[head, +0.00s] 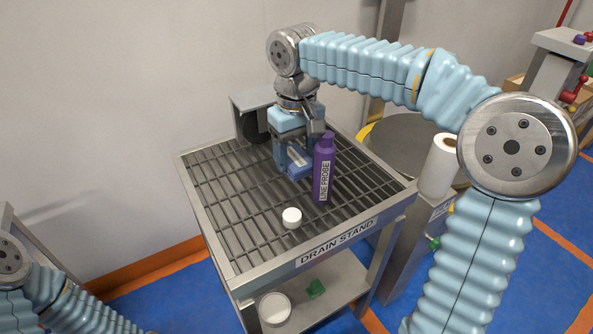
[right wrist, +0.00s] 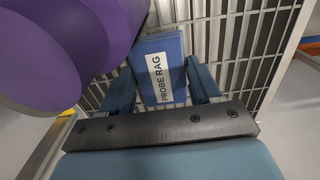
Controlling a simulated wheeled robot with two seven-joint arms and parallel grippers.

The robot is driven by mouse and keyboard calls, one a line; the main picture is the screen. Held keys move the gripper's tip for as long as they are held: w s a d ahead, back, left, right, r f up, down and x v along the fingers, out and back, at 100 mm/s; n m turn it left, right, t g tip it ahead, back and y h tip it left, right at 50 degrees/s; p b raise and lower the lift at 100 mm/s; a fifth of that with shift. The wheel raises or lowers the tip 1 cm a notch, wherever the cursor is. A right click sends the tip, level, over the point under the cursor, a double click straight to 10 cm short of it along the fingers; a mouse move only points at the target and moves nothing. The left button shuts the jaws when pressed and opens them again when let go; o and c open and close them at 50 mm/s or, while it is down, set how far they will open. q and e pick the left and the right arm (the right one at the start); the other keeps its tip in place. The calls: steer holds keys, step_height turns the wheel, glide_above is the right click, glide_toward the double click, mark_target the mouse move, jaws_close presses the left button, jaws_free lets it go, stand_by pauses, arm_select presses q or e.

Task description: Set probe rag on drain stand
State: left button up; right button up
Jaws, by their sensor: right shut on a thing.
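The probe rag (head: 299,170) is a small folded blue block with a white label; it also shows in the right wrist view (right wrist: 172,88), where the label reads PROBE RAG. My right gripper (head: 293,166) points down over the drain stand (head: 335,240), shut on the rag. The rag is at or just above the slatted grate; I cannot tell if it touches. A purple LINE PROBE bottle (head: 322,165) stands upright just right of the gripper and fills the upper left of the right wrist view (right wrist: 60,45). My left gripper is out of view.
A small white round pot (head: 291,217) stands on the grate near the front. The left part of the grate is clear. The lower shelf holds a white tub (head: 274,308) and a green item (head: 316,288). A white roll (head: 437,166) stands right of the stand.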

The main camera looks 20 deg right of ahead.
mark_target(296, 158)
step_height(296, 158, down, 4)
steer(key=shift+f, duration=0.2)
steer(key=shift+b, duration=0.3)
steer(key=shift+f, duration=0.2)
steer(key=o, duration=0.9)
steer(key=shift+r, duration=0.1)
steer(key=shift+o, duration=0.2)
steer(key=shift+r, duration=0.2)
step_height(296, 158, up, 12)
steer(key=shift+f+p, duration=0.1)
steer(key=shift+p, duration=0.9)
